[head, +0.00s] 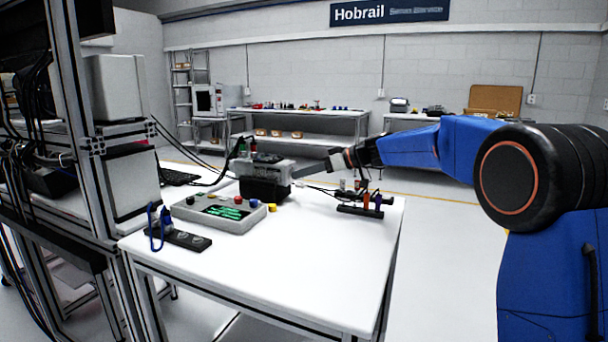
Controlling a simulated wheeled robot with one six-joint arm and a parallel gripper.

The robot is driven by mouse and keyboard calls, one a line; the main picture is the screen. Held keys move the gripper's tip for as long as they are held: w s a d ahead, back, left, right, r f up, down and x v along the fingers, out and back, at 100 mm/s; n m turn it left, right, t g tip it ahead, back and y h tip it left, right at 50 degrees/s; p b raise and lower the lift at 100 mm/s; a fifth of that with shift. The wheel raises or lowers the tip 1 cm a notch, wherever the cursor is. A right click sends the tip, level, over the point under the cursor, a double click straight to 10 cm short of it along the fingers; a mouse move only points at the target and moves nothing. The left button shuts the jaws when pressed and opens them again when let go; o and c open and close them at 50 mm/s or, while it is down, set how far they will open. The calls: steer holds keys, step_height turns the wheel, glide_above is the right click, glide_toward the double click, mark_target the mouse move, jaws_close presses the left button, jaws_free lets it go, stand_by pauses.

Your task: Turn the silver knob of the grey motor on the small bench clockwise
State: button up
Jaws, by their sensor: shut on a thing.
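The grey motor (272,166) sits on a black block (262,190) towards the back of the small white bench (270,270). My gripper (334,160) reaches in from the right at about the motor's height, to the right of its body. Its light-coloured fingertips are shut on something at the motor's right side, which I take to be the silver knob. The knob itself is too small and too covered by the fingers to make out, and its angle cannot be read.
A grey box with green displays (218,211) and coloured buttons stands in front of the motor. A black rack of small tools (360,208) is below my gripper. The bench's front right is clear.

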steer(key=m+g+y, duration=0.1)
steer(key=m+g, duration=0.1)
steer(key=m, duration=0.1)
steer(key=shift+w+d+f, duration=0.1)
steer(key=shift+w, duration=0.05)
steer(key=shift+m, duration=0.3)
stand_by(0.4)
steer(key=o, duration=1.1)
steer(key=shift+c, duration=0.2)
steer(key=shift+d, duration=0.1)
steer(key=v, duration=1.7)
steer(key=shift+d, duration=0.2)
steer(key=shift+w+f, duration=0.1)
steer(key=shift+f, duration=0.05)
